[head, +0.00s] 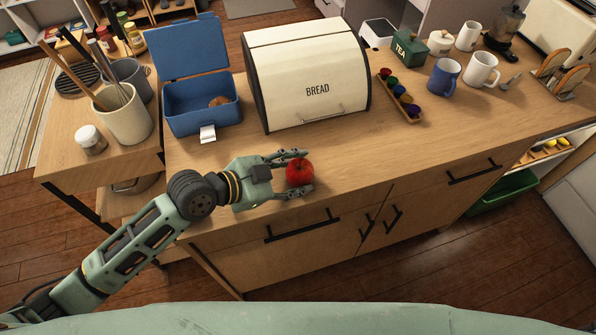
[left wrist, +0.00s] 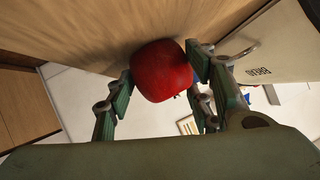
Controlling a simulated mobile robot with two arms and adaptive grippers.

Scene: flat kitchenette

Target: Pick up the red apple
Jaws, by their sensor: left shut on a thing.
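The red apple (head: 299,172) is at the front part of the wooden counter, in front of the bread box. My left gripper (head: 296,173) reaches in from the left, with one finger on the far side of the apple and one on the near side, shut on it. In the left wrist view the apple (left wrist: 161,70) sits between the two fingers (left wrist: 160,85), close to the counter surface. I cannot tell whether it still touches the counter. My right gripper is not in view.
A cream bread box (head: 305,75) stands behind the apple. An open blue lunch box (head: 203,103) is at the left, beside a utensil crock (head: 124,115). A tray of coloured capsules (head: 401,97) and mugs (head: 443,77) stand at the right. Bare counter lies right of the apple.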

